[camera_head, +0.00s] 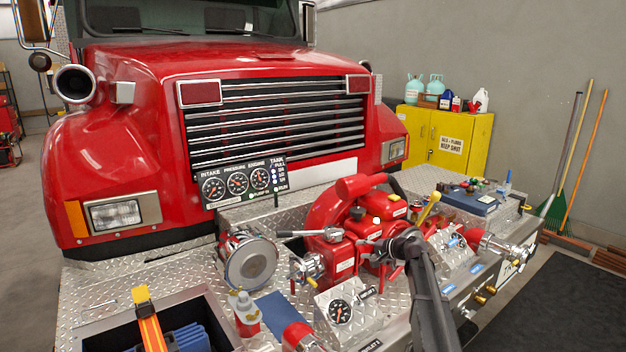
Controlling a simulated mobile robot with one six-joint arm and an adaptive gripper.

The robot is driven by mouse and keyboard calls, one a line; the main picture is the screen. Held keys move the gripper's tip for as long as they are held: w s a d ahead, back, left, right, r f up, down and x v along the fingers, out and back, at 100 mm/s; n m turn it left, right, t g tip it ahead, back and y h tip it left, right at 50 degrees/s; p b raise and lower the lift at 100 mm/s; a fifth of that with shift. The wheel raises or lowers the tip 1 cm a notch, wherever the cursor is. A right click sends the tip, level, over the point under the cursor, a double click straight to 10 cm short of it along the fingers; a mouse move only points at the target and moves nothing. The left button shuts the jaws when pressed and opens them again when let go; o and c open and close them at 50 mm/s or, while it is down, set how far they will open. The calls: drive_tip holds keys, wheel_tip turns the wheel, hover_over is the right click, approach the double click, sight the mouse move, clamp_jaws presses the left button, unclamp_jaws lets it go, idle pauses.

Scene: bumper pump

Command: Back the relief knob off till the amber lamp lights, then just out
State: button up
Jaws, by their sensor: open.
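The red pump (350,235) sits in the middle of the diamond-plate bumper deck. My gripper (383,246) is over the right part of the pump, small and dark against it, with my arm reaching in from the lower right. Its fingers are hard to make out, and I see nothing held. Small knobs and levers crowd the pump, including a yellow-handled lever (428,209) and a black knob (357,213). I cannot tell which is the relief knob; my arm may hide it. I cannot pick out a lit amber lamp. The gauge panel (243,184) shows small lamps, some green.
A sloped box with a gauge (341,308) stands in front of the pump. A round capped fitting (249,262) stands left of it. An open compartment (160,318), a bottle (246,316) and blue case (474,203) are on the deck. A yellow cabinet (447,142) stands behind.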

drive_tip(key=s+a+f+n+g+h, duration=0.2)
drive_tip(key=s+f+g+h, duration=0.15)
drive_tip(key=s, duration=0.75)
drive_tip(key=s+a+f+n+g+h, duration=0.25)
drive_tip(key=s+f, duration=0.25)
drive_tip(key=s, duration=0.6)
drive_tip(key=s+d+f+n+g+h, duration=0.1)
drive_tip(key=s+d+h, duration=0.1)
drive_tip(key=s, duration=0.7)
drive_tip(key=s+d+f+n+g+h, duration=0.1)
drive_tip(key=s+d+f+h, duration=0.1)
drive_tip(key=s, duration=0.7)
drive_tip(key=shift+d+h, duration=0.25)
drive_tip(key=shift+h, duration=0.15)
drive_tip(key=shift+f, duration=0.1)
